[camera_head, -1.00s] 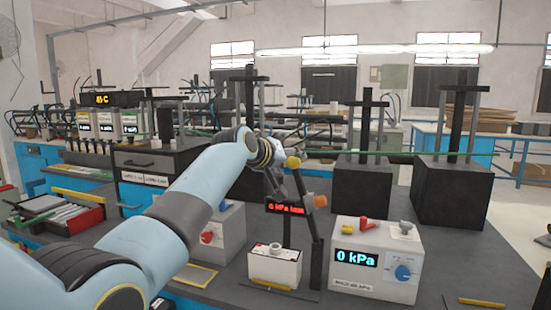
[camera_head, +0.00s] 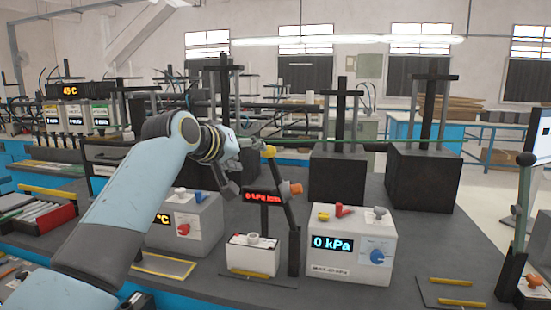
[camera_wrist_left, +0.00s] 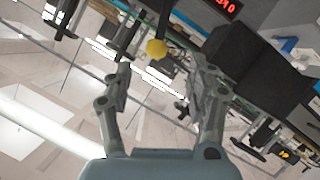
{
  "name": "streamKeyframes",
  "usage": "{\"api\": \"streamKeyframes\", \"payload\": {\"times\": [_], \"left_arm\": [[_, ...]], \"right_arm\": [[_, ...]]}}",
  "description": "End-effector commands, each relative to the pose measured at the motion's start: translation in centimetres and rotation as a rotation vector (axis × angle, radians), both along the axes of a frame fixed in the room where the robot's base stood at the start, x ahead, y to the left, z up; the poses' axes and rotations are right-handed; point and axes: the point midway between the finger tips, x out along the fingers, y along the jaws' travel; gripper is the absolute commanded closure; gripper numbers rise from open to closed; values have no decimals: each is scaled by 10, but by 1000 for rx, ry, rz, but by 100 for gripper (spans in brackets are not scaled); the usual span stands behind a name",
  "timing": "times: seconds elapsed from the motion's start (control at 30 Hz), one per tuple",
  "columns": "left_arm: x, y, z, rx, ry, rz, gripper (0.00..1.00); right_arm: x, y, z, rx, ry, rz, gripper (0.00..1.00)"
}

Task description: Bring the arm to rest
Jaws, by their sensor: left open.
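My left arm comes in from the lower left in the head view. Its left gripper (camera_head: 240,168) is raised above the dark bench (camera_head: 420,240), to the left of the red-lit display (camera_head: 262,196). It is open and holds nothing. In the left wrist view, the open left gripper (camera_wrist_left: 161,78) has empty space between its fingers, with a yellow knob (camera_wrist_left: 156,48) beyond. My right gripper is not in view.
A white kPa box (camera_head: 350,268) and a white °C box (camera_head: 190,225) stand on the bench, with a small white block (camera_head: 252,257) between them. Dark post (camera_head: 293,215) rises close to the gripper. Black presses (camera_head: 425,180) stand behind. Bench's front right is mostly clear.

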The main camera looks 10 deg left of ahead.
Motion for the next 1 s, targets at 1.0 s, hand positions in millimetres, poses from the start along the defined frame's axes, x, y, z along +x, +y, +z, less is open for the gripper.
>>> {"api": "streamKeyframes", "payload": {"times": [1.0], "left_arm": [[-458,72,-210,634,803,-222,42]], "right_arm": [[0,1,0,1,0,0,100]]}}
